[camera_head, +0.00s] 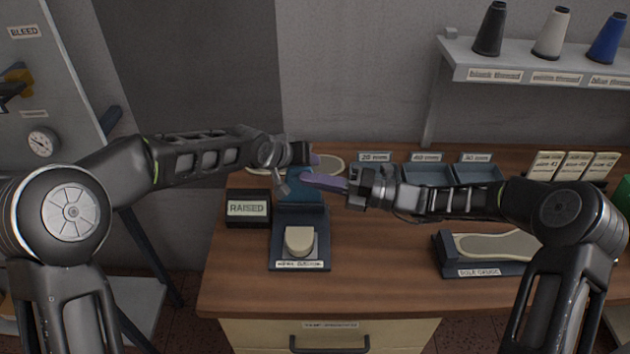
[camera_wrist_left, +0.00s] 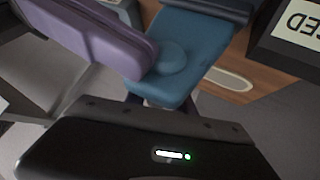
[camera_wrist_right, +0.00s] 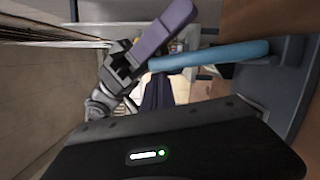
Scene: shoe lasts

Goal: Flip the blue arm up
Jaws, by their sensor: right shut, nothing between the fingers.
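The blue arm (camera_head: 307,190) stands up from the back of a dark blue stand (camera_head: 283,262), partly hidden by my grippers. A pale block (camera_head: 299,241) sits on the stand. In the left wrist view the arm (camera_wrist_left: 195,50) is a flat blue plate with a round boss. In the right wrist view it shows edge-on (camera_wrist_right: 215,55), reaching out from the stand. My right gripper (camera_head: 308,178) is shut and empty, its purple fingers in front of the arm; I cannot tell if they touch it. My left gripper (camera_head: 316,159) is behind, near the arm's upper end; its opening is unclear.
A RAISED sign (camera_head: 248,208) stands left of the stand. A sole gauge (camera_head: 487,253) lies to the right. Blue bins (camera_head: 428,174) and cards (camera_head: 575,165) line the back. The wooden bench top (camera_head: 385,275) is clear between stand and gauge.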

